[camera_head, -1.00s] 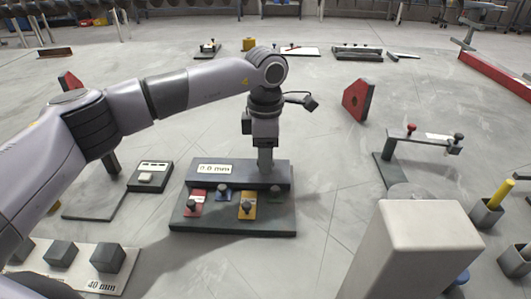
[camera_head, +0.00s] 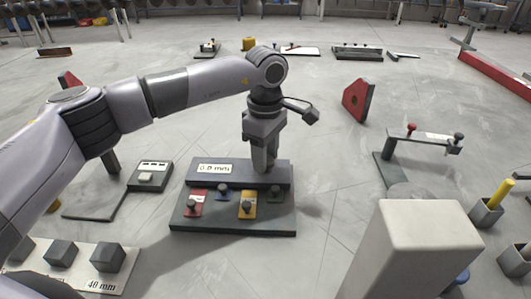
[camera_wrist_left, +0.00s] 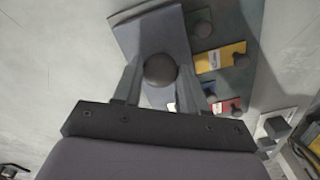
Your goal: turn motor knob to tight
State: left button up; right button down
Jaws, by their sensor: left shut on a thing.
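The auger positioner (camera_head: 240,214) is a dark flat base with a raised grey housing (camera_head: 188,173) at its back. A white label (camera_head: 214,169) on the housing front shows a value in mm. My left gripper (camera_head: 264,168) points straight down at the right part of the housing. In the left wrist view a round dark knob (camera_wrist_left: 160,69) sits between the two fingers of my left gripper (camera_wrist_left: 158,75), which is shut on it. In the head view the fingers hide this knob. My right gripper is in no view.
A dark box (camera_head: 150,176) stands left. Floor to the right is clear up to a grey stand (camera_head: 388,170).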

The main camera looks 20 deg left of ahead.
pick_arm(q)
jog(key=shift+r, duration=0.1)
jog(key=o, duration=1.1)
jog(key=shift+c, duration=0.2)
notch_tip(320, 180, up, 7)
jog(key=shift+r, duration=0.1)
